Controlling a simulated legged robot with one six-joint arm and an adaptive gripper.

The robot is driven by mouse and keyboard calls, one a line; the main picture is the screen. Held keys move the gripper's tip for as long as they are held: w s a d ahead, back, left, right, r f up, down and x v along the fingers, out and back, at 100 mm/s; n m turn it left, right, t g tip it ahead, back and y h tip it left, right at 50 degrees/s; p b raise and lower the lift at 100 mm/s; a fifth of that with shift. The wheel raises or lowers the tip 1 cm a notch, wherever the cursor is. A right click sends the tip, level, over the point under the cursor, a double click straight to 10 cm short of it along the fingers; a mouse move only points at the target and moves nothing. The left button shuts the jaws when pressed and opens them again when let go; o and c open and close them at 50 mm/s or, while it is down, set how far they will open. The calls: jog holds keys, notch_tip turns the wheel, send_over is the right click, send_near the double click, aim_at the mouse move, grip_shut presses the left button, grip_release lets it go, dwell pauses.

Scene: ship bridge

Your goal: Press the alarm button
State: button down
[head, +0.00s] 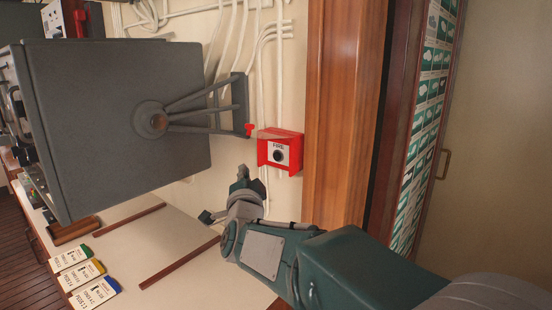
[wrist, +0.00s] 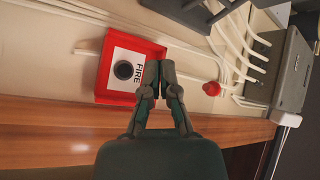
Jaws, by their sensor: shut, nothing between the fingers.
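The alarm button is a round black button (head: 279,156) on a white plate marked FIRE, inside a red box (head: 294,137) on the cream wall. In the wrist view the black button (wrist: 124,70) and the red box (wrist: 103,88) are left of my fingertips. My gripper (head: 243,172) is shut and empty, below and left of the box in the head view. In the wrist view my gripper (wrist: 159,66) overlaps the box's right edge. I cannot tell whether it touches the box; the button itself is uncovered.
A large grey monitor (head: 120,125) on a wall bracket hangs left of the box. A small red knob (wrist: 211,88) and white cables (wrist: 235,45) are close by. A wooden post (head: 336,110) stands right of the box. A white counter (head: 185,225) lies below.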

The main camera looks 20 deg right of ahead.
aim_at(272, 151)
jog(key=w+d, duration=0.1)
jog(key=d, duration=0.1)
jog(key=w+d, duration=0.4)
jog(key=d, duration=0.1)
jog(key=shift+w+d, duration=0.1)
dwell(1.5)
jog(key=shift+w+d, duration=0.1)
jog(key=shift+d, duration=0.15)
jog(key=shift+w+d, duration=0.25)
jog(key=shift+d, duration=0.05)
dwell(0.9)
jog(key=shift+a+r, duration=0.1)
jog(key=shift+s+a, duration=0.5)
jog(key=shift+a, duration=0.05)
